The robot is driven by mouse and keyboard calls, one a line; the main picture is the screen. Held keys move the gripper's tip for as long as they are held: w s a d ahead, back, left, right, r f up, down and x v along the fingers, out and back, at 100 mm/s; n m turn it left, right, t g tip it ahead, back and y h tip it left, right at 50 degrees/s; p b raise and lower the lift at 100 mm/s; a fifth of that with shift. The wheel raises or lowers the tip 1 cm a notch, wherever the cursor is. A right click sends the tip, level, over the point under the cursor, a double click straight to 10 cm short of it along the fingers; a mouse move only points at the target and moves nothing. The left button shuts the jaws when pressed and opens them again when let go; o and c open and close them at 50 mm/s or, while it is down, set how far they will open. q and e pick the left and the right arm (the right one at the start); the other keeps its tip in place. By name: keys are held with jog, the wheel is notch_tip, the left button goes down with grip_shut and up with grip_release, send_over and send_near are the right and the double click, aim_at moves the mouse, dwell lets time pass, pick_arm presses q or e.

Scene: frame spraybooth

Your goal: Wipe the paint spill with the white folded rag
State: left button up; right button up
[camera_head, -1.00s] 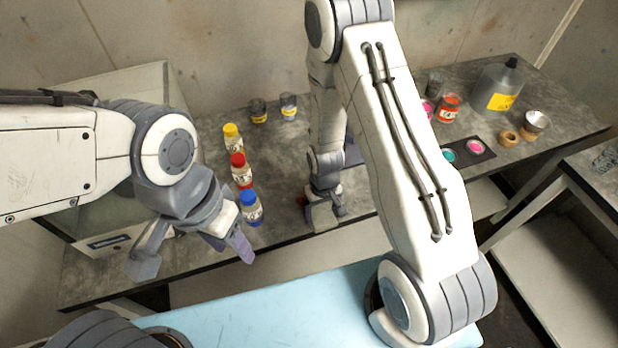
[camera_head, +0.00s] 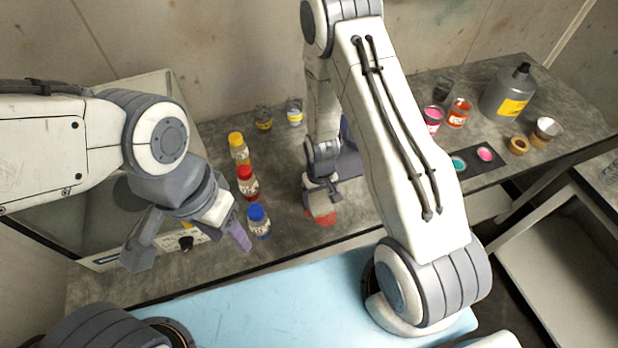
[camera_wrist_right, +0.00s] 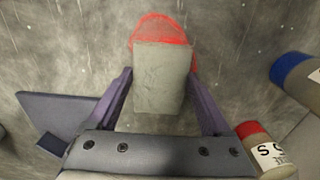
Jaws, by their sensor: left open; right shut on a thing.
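The red paint spill (camera_head: 325,219) shows on the grey bench near its front edge, partly covered by my right gripper and the rag. In the right wrist view the spill (camera_wrist_right: 160,27) shows as a red patch along the top and side of the rag. The pale grey-white folded rag (camera_wrist_right: 161,80) lies between the purple fingers of my right gripper (camera_wrist_right: 162,100), which is shut on it. In the head view my right gripper (camera_head: 320,198) is low over the bench at the spill. My left gripper (camera_head: 192,246) is open and empty, left of the bottles.
Bottles with yellow (camera_head: 236,139), red (camera_head: 244,172) and blue caps (camera_head: 257,213) stand between my grippers. A flat dark blue thing (camera_wrist_right: 55,112) lies near the right gripper. Jars, a dark palette (camera_head: 471,161) and a grey can (camera_head: 507,92) stand at the right.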

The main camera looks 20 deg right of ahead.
jog(key=r, duration=0.1)
jog(key=r+p, duration=0.1)
jog(key=r, duration=0.1)
jog(key=shift+s+r, duration=0.25)
jog(key=shift+s, duration=0.05)
jog(key=shift+w+d+r+p, duration=0.1)
jog(key=shift+w+r+p, duration=0.1)
jog(key=shift+r+p, duration=0.55)
jog(key=shift+s+r+p, duration=0.1)
jog(key=shift+r+p, duration=0.6)
jog(key=shift+p, duration=0.05)
jog(key=shift+r+p, duration=0.75)
jog(key=shift+r, duration=0.2)
pick_arm(q)
notch_tip(320, 180, up, 6)
jog(key=shift+r, duration=0.15)
jog(key=shift+s, duration=0.1)
pick_arm(e)
jog(key=shift+f, duration=0.1)
